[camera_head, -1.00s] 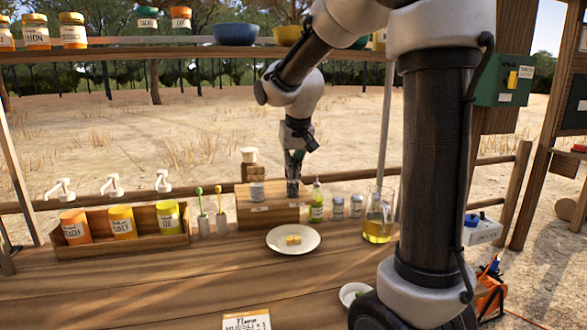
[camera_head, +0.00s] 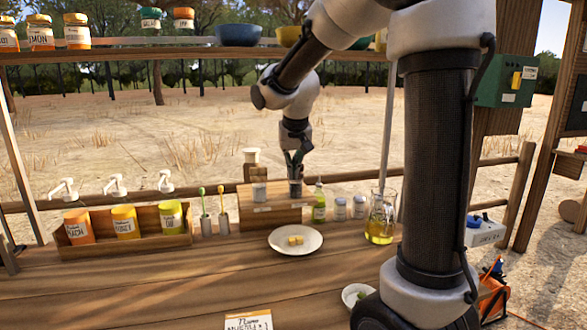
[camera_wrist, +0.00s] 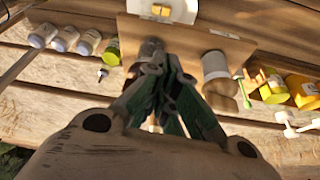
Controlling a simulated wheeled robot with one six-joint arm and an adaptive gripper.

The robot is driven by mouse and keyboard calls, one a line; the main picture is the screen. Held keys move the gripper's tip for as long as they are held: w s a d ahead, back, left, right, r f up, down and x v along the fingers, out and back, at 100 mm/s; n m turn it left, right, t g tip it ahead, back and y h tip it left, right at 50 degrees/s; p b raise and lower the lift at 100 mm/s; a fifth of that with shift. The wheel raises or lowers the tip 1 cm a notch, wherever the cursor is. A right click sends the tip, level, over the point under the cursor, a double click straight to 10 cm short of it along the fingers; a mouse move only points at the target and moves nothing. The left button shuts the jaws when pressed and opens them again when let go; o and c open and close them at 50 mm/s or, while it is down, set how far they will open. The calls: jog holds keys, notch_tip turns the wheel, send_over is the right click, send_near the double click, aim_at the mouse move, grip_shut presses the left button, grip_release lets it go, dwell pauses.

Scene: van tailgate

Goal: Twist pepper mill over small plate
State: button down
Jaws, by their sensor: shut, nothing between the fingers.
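A dark cylinder with a metallic top, apparently a mill (camera_head: 295,189), stands upright on the wooden riser; it also shows in the wrist view (camera_wrist: 151,46). My gripper (camera_head: 294,165) is pointed down just over it, shut and empty; its dark green fingers fill the middle of the wrist view (camera_wrist: 168,75). Whether the fingertips touch the top I cannot tell. A white plate (camera_head: 275,242) with yellow cubes lies in front of the riser. A smaller white dish (camera_head: 348,296) with something green is partly hidden by my body at the lower right.
An oil jug (camera_head: 380,225), a green bottle (camera_head: 319,208) and shakers (camera_head: 340,209) are to the right. Front planks are mostly clear.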

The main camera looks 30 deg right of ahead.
jog(key=shift+w+a+m, duration=0.15)
jog(key=shift+a+m, duration=0.05)
jog(key=shift+m, duration=0.4)
jog(key=shift+w+a+m+g+h, duration=0.1)
jog(key=shift+w+m+g+h, duration=0.6)
jog(key=shift+m, duration=1.95)
jog(key=shift+w+a+m+g+h, duration=0.2)
jog(key=shift+w+m+g, duration=0.95)
jog(key=shift+m, duration=1.45)
jog(key=shift+w+a+m+g+h, duration=0.1)
jog(key=shift+w+m+g+h, duration=0.6)
jog(key=shift+m, duration=1.95)
jog(key=shift+w+d, duration=0.3)
jog(key=shift+w, duration=0.2)
